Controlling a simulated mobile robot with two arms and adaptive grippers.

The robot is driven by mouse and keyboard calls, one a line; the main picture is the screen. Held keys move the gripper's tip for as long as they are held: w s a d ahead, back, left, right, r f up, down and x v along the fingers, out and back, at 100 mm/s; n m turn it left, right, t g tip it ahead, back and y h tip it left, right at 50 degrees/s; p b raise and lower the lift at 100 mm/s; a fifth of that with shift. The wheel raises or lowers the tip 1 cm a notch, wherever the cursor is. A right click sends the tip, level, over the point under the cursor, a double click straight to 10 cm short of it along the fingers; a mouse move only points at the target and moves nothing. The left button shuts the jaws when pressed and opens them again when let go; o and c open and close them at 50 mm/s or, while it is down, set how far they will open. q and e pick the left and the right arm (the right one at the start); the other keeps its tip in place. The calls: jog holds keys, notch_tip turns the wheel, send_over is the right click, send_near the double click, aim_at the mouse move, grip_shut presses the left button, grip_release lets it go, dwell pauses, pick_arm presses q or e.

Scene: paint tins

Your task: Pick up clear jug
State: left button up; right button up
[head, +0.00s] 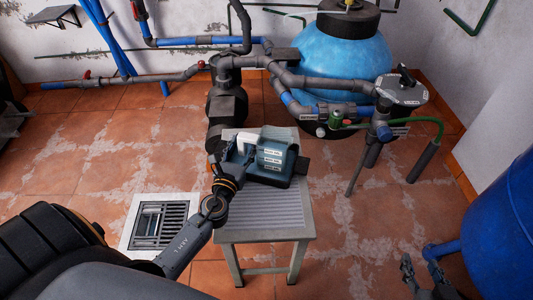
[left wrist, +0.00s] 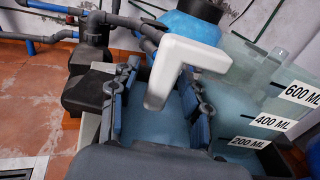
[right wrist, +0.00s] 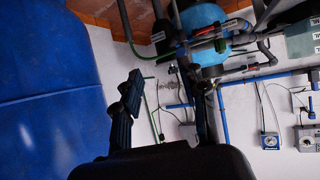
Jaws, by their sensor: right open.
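The clear jug (head: 272,160) stands on a metal stool (head: 262,215) in the head view. It is bluish and see-through, with white volume labels. In the left wrist view the jug body (left wrist: 258,95) is at the right and its white handle (left wrist: 185,50) is in the middle. My left gripper (head: 236,160) is at the handle side of the jug. In the left wrist view its fingers are apart, on either side of the handle, with gaps showing. My right gripper (head: 417,277) is open and empty at the lower right, far from the jug; its spread fingers show in the right wrist view.
Dark pipes and a pump (head: 227,105) stand just behind the stool. A light blue tank (head: 345,55) is at the back. A large blue barrel (head: 500,235) stands close to my right gripper. A floor drain (head: 160,223) lies left of the stool.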

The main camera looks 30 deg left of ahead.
aim_at(240, 136)
pick_arm(q)
grip_shut()
jog(key=shift+r, duration=0.1)
jog(key=shift+r, duration=0.1)
